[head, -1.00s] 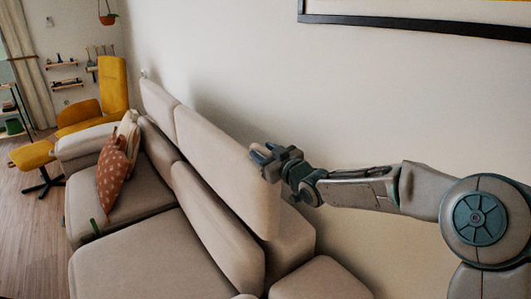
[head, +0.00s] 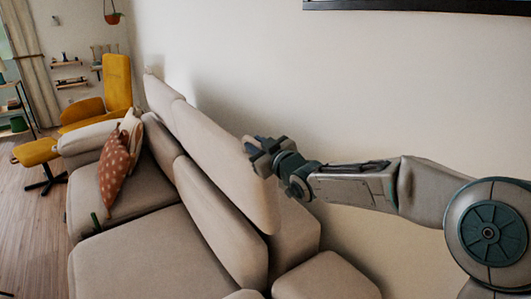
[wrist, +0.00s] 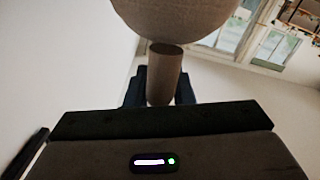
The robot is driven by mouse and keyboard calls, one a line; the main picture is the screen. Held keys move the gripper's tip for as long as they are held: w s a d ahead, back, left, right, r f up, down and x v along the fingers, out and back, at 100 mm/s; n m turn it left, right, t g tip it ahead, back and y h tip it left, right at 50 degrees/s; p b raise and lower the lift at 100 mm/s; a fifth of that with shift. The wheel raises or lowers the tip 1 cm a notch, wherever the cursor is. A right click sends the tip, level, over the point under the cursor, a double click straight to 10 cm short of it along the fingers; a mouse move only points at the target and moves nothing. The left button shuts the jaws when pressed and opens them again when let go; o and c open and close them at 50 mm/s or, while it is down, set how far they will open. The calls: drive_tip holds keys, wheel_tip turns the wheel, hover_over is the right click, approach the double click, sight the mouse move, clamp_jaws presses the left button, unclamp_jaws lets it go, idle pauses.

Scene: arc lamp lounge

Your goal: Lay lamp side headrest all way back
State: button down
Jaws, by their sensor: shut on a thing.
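The near beige headrest (head: 222,158) stands along the top of the sofa back, tilted. My gripper (head: 258,152) is at its upper right end in the head view. In the wrist view a short brownish upright piece (wrist: 163,75) sits between the dark fingers of my gripper (wrist: 160,92), which are shut on it. A large rounded beige form (wrist: 175,12) rises just beyond it, seemingly the headrest. The far headrest (head: 164,95) stands further left along the sofa. No arc lamp is clearly seen, so I cannot tell from it which headrest is lamp side.
The sofa (head: 125,258) runs along a plain wall, with a gap behind its back. A yellow armchair (head: 116,85) and footstool (head: 36,153) stand beyond. A dark picture frame (head: 420,5) hangs above.

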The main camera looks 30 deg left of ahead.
drive_tip(key=shift+s+a+f+n+b, duration=0.2)
drive_tip(key=shift+s+a+f+b, duration=0.05)
drive_tip(key=shift+s+b, duration=0.2)
drive_tip(key=shift+s+a+f+n+b, duration=0.2)
drive_tip(key=shift+s+b, duration=0.15)
drive_tip(key=shift+b, duration=0.05)
drive_tip(key=shift+s+a+b, duration=0.2)
drive_tip(key=shift+s+b, duration=0.2)
drive_tip(key=shift+r, duration=0.1)
